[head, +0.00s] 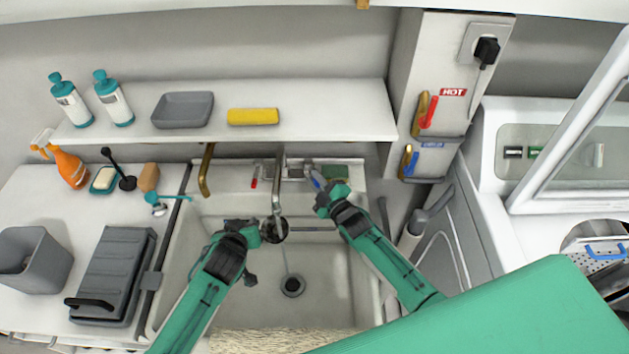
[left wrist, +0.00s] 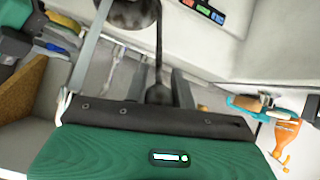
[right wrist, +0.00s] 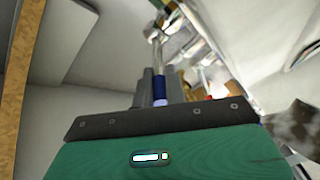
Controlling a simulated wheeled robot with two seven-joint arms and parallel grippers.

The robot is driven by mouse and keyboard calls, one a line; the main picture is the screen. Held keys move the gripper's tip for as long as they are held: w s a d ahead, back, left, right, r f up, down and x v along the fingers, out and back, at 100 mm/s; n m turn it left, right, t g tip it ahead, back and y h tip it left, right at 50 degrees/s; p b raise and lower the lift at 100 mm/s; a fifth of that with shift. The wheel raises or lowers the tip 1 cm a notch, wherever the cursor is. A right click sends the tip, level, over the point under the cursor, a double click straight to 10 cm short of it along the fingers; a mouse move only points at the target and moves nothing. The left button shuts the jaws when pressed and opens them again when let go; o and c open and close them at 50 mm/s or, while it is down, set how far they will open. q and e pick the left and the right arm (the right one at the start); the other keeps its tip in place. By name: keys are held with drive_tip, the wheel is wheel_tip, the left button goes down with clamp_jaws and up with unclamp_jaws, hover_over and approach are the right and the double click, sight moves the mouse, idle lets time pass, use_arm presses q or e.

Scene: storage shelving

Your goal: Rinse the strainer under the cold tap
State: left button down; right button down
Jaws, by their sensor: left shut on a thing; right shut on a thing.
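My left gripper (head: 256,232) is shut on the handle of a dark round strainer (head: 274,230). The strainer is over the sink (head: 325,275), just below the mouth of a silver spout (head: 278,196). In the left wrist view the dark strainer (left wrist: 134,12) extends away from my fingers. My right gripper (head: 322,200) is shut on the blue-handled tap lever (head: 317,181) at the back of the sink; its blue grip shows between my fingers in the right wrist view (right wrist: 158,88). A thin pale streak runs from below the strainer towards the drain (head: 292,286); I cannot tell whether it is water.
A red-handled lever (head: 254,178) and a brass spout (head: 206,168) are left of the silver spout. A shelf (head: 340,122) overhangs the back. A grey case (head: 112,275) and orange spray bottle (head: 70,167) stand left. The front of the basin is open.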

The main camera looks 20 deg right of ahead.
drive_tip(key=shift+r, duration=0.1)
drive_tip(key=c, duration=1.5)
unclamp_jaws()
drive_tip(key=shift+o, duration=0.2)
wheel_tip(320, 180, up, 10)
drive_tip(key=shift+f, duration=0.1)
